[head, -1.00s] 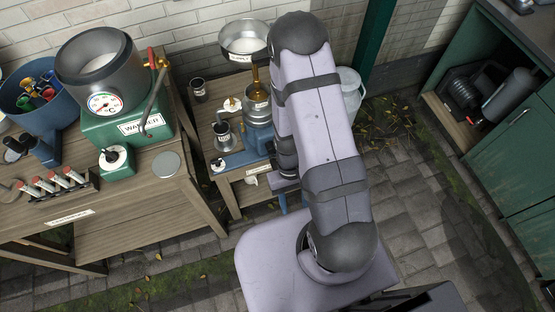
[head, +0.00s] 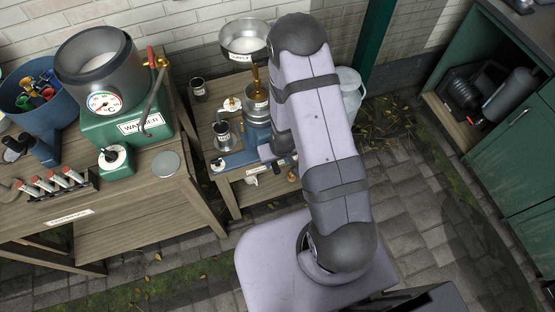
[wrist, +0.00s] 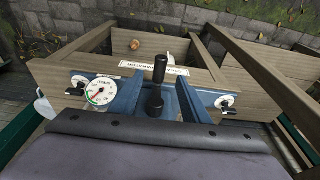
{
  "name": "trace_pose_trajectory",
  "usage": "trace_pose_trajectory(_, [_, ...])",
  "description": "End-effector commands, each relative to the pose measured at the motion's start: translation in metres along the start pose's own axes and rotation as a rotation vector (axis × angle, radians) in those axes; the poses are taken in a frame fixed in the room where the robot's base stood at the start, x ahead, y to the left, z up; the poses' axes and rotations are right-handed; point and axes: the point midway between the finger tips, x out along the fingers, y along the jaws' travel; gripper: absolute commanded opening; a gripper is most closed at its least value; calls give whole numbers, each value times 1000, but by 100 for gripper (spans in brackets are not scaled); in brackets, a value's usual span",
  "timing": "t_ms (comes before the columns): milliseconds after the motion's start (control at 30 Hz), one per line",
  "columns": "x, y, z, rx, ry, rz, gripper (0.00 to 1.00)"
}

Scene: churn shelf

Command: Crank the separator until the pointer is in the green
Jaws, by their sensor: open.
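The separator is a metal can (head: 257,112) on a blue base (head: 245,150), on the small wooden table in the head view. In the wrist view its blue body carries a round white dial (wrist: 99,91) with a green band and a red pointer. The view is too small to tell whether the pointer is in the green. A black upright crank handle (wrist: 160,68) stands near the middle of the wrist view. My gripper (wrist: 160,78) appears open, with blue fingers on either side of the handle. In the head view my arm hides the fingers.
A green warmer (head: 125,125) with a metal bowl stands on the bench at left. A metal supply bowl (head: 245,40) is above the separator. A light bucket (head: 352,90) stands behind my arm. The paving at right is clear.

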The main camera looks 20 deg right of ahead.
Motion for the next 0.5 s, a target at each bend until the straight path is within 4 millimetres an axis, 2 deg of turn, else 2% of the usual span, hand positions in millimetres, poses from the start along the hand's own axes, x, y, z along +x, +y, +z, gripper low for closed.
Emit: trace_pose_trajectory(500, [33, 0, 1, -1, -2, 0, 42])
